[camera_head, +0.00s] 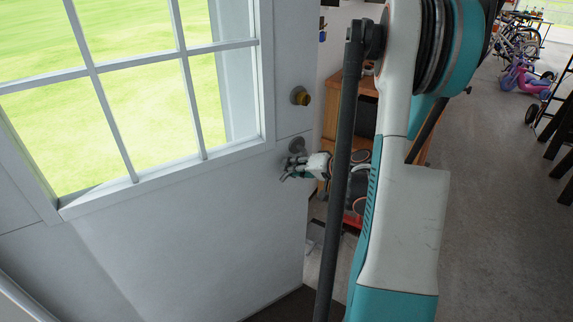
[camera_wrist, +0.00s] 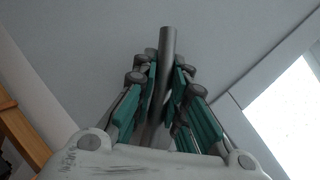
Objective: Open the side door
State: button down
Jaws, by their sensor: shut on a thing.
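The side door (camera_head: 200,235) is a white panel with a grid window in its upper half, filling the left of the head view. A brass round lock (camera_head: 300,96) sits near its right edge. Below it is the grey door handle (camera_head: 296,145). My gripper (camera_head: 292,168) is at the handle, just below its round base. In the wrist view my gripper (camera_wrist: 165,75) has its green-padded fingers on both sides of the grey handle bar (camera_wrist: 168,38), closed on it. Past the door's right edge the room shows; my arm hides part of it, and I see no frame there.
A wooden cabinet (camera_head: 345,98) stands behind my arm, beyond the door's edge, with dark and red items near it. Grey floor (camera_head: 490,200) lies open on the right. Bicycles (camera_head: 520,45) and a pink child's bike (camera_head: 525,80) stand at the far right.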

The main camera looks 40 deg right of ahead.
jog(key=c, duration=1.6)
grip_release()
jog(key=shift+s+r, duration=0.1)
jog(key=v, duration=1.1)
jog(key=shift+s+r, duration=0.15)
jog(key=shift+s, duration=0.15)
jog(key=shift+c, duration=0.2)
